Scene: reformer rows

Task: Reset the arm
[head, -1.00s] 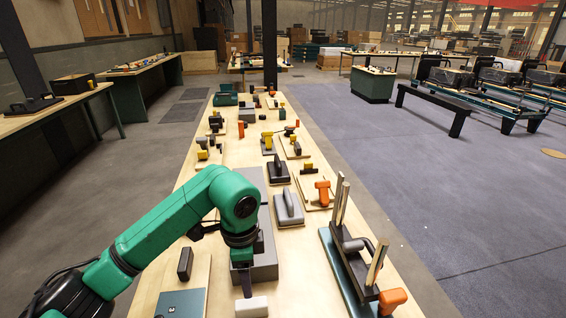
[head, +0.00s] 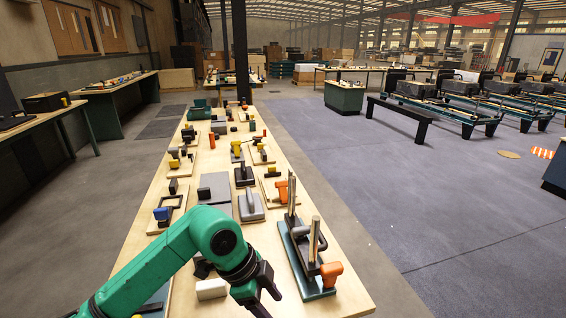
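My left arm (head: 175,255) is green and comes in from the lower left over the long wooden workbench (head: 150,230). Its dark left gripper (head: 266,300) is low in the head view, near the bench's front part. Its two fingers look spread apart, with nothing visible between them. A white block (head: 211,289) lies on the bench to the left of the gripper, apart from it. My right arm and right gripper are not in view.
A teal-based fixture (head: 306,268) with upright wooden bars and an orange knob (head: 331,270) stands close to the right of the gripper. A grey-handled block (head: 250,205) and several small tools cover the bench beyond. Open floor (head: 430,210) lies to the right.

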